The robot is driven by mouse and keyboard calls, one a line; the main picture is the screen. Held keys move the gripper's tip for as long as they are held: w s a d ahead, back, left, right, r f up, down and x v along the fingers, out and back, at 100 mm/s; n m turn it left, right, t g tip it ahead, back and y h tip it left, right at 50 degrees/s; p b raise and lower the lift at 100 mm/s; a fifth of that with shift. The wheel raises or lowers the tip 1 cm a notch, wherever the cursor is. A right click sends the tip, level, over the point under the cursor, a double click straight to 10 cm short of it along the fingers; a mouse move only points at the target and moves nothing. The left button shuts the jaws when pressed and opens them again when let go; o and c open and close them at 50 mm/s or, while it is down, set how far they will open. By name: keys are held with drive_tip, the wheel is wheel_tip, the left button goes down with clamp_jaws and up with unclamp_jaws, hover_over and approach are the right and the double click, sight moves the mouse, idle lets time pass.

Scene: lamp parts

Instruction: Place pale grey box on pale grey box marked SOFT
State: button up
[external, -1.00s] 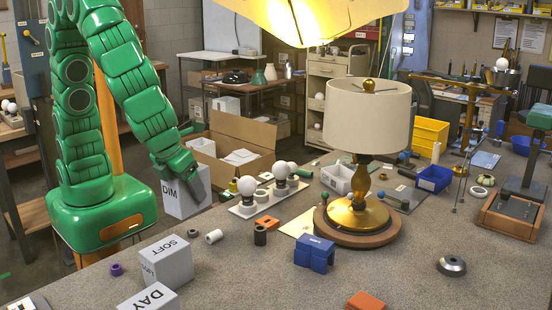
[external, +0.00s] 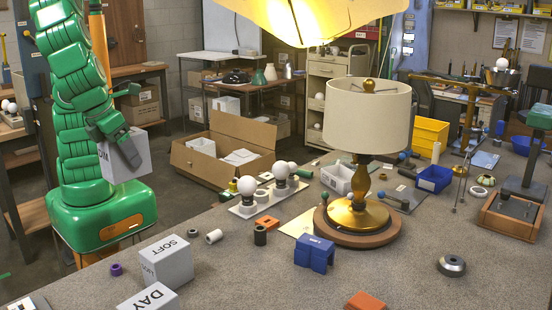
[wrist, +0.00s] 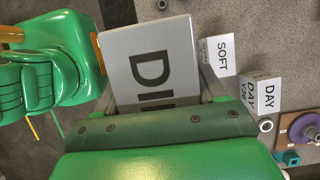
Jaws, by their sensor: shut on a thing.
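My green gripper (external: 124,146) is shut on a pale grey box (external: 125,162) at the left. It holds the box in the air, in front of my green base and clear of the table. In the wrist view the held box (wrist: 150,62) shows large letters starting "DI", the rest hidden by the gripper. The pale grey box marked SOFT (external: 168,266) stands on the table's near left part, lower and to the right of the held box. It also shows in the wrist view (wrist: 217,55), apart from the held box. Its top looks bare.
A pale grey box marked DAY (external: 150,299) stands just in front of the SOFT box. A lamp (external: 357,214) and a blue block (external: 314,254) stand farther right.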

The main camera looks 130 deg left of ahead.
drive_tip(key=shift+w+d+f, duration=0.1)
drive_tip(key=shift+w+f, duration=1.5)
drive_tip(key=shift+w, duration=0.6)
drive_tip(key=shift+w+d+f, duration=0.1)
drive_tip(key=shift+w+f, duration=1.55)
drive_tip(key=shift+w, duration=0.6)
drive_tip(key=shift+w+d+f, duration=0.1)
drive_tip(key=shift+w+f, duration=1.5)
drive_tip(key=shift+w, duration=0.6)
drive_tip(key=shift+f, duration=1.5)
drive_tip(key=shift+f, duration=0.15)
drive_tip(key=o, duration=1.1)
drive_tip(key=shift+o, duration=0.2)
